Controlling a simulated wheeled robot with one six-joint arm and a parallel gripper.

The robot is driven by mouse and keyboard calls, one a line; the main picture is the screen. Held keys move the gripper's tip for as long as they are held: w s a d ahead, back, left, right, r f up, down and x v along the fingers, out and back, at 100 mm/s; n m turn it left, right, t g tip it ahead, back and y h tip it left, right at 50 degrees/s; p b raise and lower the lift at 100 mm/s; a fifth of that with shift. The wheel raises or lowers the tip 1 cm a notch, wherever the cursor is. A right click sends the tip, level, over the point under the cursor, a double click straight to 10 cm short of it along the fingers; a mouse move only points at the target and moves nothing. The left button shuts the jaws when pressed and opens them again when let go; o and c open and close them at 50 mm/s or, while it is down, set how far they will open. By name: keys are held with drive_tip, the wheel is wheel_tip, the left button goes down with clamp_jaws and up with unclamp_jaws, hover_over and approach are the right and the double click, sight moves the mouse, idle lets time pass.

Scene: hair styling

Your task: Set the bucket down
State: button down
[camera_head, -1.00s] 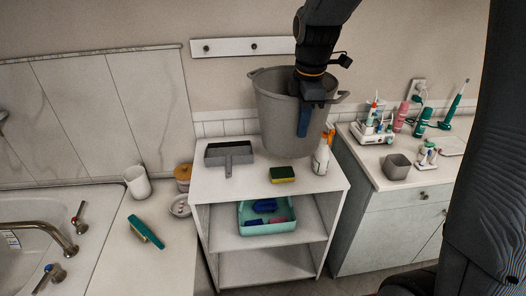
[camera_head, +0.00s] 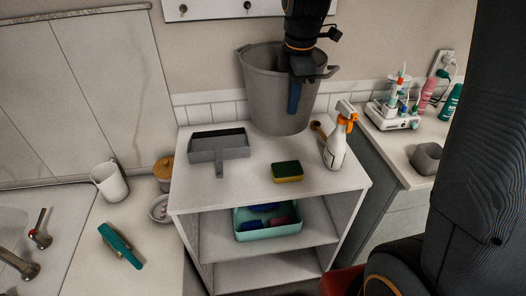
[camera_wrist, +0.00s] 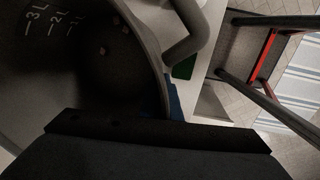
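The grey bucket (camera_head: 262,92) is upright over the back of the white shelf unit's top (camera_head: 240,190). Its base looks at or just above the surface; I cannot tell if it touches. My gripper (camera_head: 294,96) comes down from above with its blue finger against the bucket's near outer wall, and seems shut on the rim. In the wrist view the bucket's inside (camera_wrist: 70,70) shows litre marks and small specks at the bottom, and a side handle curves out. The fingertips' grip is mostly hidden there.
On the shelf top are a dustpan (camera_head: 218,147), a sponge (camera_head: 287,171), a spray bottle (camera_head: 336,142) and a brown-handled item (camera_head: 318,130) close to the bucket. A teal bin (camera_head: 268,232) sits on the middle shelf.

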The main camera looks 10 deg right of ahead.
sight(289, 132)
drive_tip(key=shift+w+f+p, duration=0.1)
drive_tip(key=shift+f+p, duration=0.9)
drive_tip(key=shift+f, duration=4.25)
drive_tip(key=c, duration=2)
unclamp_jaws()
